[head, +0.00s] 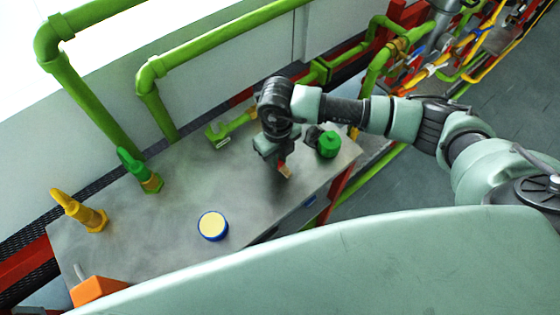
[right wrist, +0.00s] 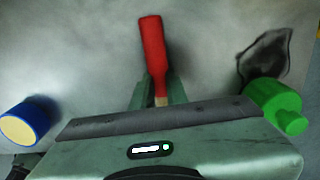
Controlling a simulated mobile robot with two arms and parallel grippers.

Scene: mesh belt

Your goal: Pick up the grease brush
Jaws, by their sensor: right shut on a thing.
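The grease brush, with a red handle (right wrist: 152,50) and a tan part (right wrist: 161,99) near the fingers, shows in the right wrist view. My right gripper (right wrist: 158,92) is shut on it, one finger on each side. In the head view the gripper (head: 280,160) points down over the right part of the grey metal table (head: 180,210). A small red and tan bit of the brush (head: 286,171) shows below its fingers. The rest is hidden by the gripper. I cannot tell whether the brush touches the table. My left gripper is not in view.
A green canister (head: 328,145) stands close right of the gripper; a blue tin with a cream top (head: 213,226) is left. The table's middle is clear.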

